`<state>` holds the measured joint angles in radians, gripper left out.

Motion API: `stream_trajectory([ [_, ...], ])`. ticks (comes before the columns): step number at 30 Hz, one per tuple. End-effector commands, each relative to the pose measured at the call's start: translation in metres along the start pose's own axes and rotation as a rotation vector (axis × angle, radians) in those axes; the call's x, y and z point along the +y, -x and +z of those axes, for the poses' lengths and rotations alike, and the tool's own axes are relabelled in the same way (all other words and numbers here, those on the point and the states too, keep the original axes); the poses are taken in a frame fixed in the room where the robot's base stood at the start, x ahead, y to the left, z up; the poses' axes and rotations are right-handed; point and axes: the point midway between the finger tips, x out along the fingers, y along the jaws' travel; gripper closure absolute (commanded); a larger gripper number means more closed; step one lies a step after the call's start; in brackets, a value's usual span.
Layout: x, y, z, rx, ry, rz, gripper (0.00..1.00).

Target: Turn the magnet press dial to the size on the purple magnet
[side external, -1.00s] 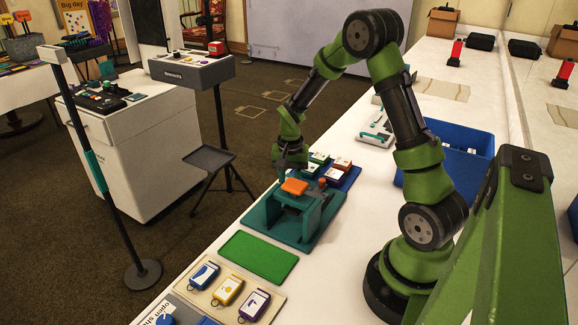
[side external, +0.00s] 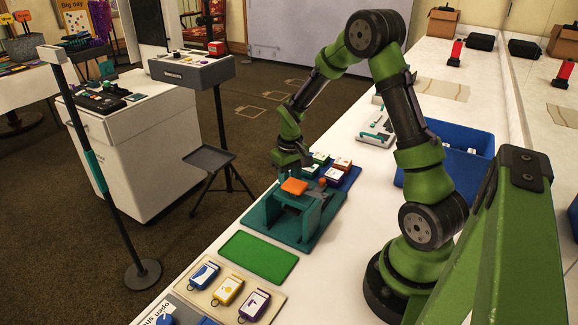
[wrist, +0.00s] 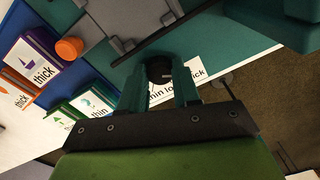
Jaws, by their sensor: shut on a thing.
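The teal magnet press (side external: 297,215) stands on the white table with an orange pad on top. In the wrist view, its dark round dial (wrist: 160,69) sits between the two teal fingers of my gripper (wrist: 167,82), which is shut on it. A white label (wrist: 190,78) beside the dial reads partly "thin" and "thick"; its middle is covered, and the dial's pointer cannot be made out. In the wrist view, a card with a purple sail drawing (wrist: 40,58) reads "thick". A purple-edged tag (side external: 254,304) lies in the cream tray; its wording is too small to read.
A blue tray (side external: 352,178) beside the press holds several green-edged and orange-edged cards. A green mat (side external: 259,256) lies in front of the press. A blue bin (side external: 455,165) stands behind my arm. The table's left edge is close to the press.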

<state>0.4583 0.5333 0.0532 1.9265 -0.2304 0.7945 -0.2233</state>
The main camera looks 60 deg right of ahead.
Motion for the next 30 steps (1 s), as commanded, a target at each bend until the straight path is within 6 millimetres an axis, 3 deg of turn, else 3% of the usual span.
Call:
stream_trajectory([
  [16,-0.0003,0.0019,-0.0003,0.001,0.027,-0.001,0.99],
  [17,-0.0003,0.0019,-0.0003,0.001,0.027,-0.001,0.67],
  [19,-0.0003,0.0018,-0.0003,0.001,0.027,-0.001,0.58],
  [30,0.0,0.0064,-0.0009,0.003,0.028,0.0,0.58],
])
